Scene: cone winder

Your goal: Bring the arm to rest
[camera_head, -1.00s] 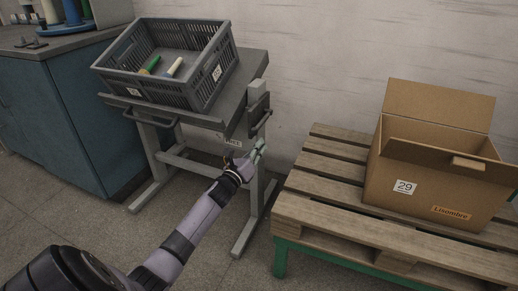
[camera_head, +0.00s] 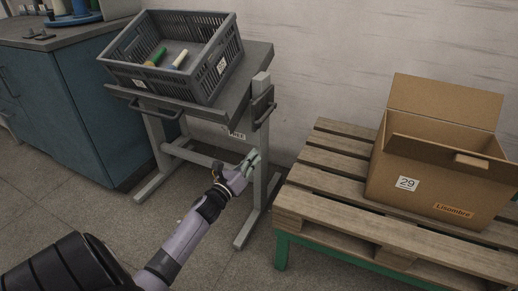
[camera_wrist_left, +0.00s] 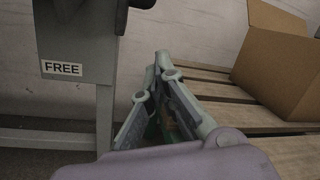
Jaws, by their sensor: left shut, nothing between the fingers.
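My left arm (camera_head: 183,243) reaches in from the bottom left in the head view. My left gripper (camera_head: 253,159) is shut and empty, in front of a leg of the grey stand and below its top. In the left wrist view the fingers (camera_wrist_left: 160,62) come together at their tips, with nothing held between them. The right gripper is not in view.
A grey crate (camera_head: 212,75) with two cones sits on the stand (camera_head: 262,103). A cardboard box (camera_head: 389,185) stands on a wooden pallet (camera_head: 318,205) at right. A blue cabinet (camera_head: 85,110) is at left. The floor between is clear.

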